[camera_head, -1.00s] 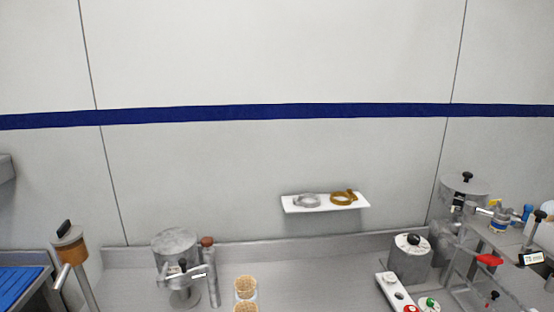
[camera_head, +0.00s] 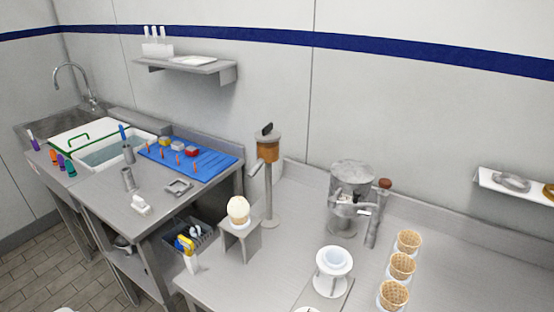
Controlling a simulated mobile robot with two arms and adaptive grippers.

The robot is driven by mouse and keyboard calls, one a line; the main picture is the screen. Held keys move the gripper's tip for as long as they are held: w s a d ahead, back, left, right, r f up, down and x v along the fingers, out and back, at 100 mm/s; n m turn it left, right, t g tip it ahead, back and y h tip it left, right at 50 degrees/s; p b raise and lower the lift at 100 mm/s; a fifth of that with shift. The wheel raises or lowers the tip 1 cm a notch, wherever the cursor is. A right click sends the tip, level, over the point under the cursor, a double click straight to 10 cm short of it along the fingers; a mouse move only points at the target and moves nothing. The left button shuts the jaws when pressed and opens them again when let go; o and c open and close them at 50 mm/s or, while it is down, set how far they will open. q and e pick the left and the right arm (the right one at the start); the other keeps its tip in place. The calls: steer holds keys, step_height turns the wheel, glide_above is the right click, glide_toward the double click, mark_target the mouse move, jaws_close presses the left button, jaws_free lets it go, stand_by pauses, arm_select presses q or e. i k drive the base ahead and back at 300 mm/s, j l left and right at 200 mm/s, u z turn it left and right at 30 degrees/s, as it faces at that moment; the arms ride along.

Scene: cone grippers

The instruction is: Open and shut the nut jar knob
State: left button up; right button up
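Two dispensers stand on the counter, and I cannot tell for sure which is the nut jar. One is a grey cylindrical jar (camera_head: 352,176) on a stand, with a small handle or knob (camera_head: 346,198) low on its front; its details are too small to read. The other is a brown-orange container (camera_head: 268,150) on a metal post, with a black piece (camera_head: 267,129) on top and a spout at its left. Neither of my grippers is in the view.
Waffle cones (camera_head: 402,265) stand in a row at the right, beside a white cup-like holder (camera_head: 333,262). A scooped cone (camera_head: 238,210) sits on a small stand. A sink table (camera_head: 110,200) lies left.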

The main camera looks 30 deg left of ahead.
mark_target(265, 130)
steer(key=u, duration=0.85)
steer(key=i+j, duration=0.15)
steer(key=j, duration=0.2)
steer(key=i+j, duration=0.15)
steer(key=j, duration=0.15)
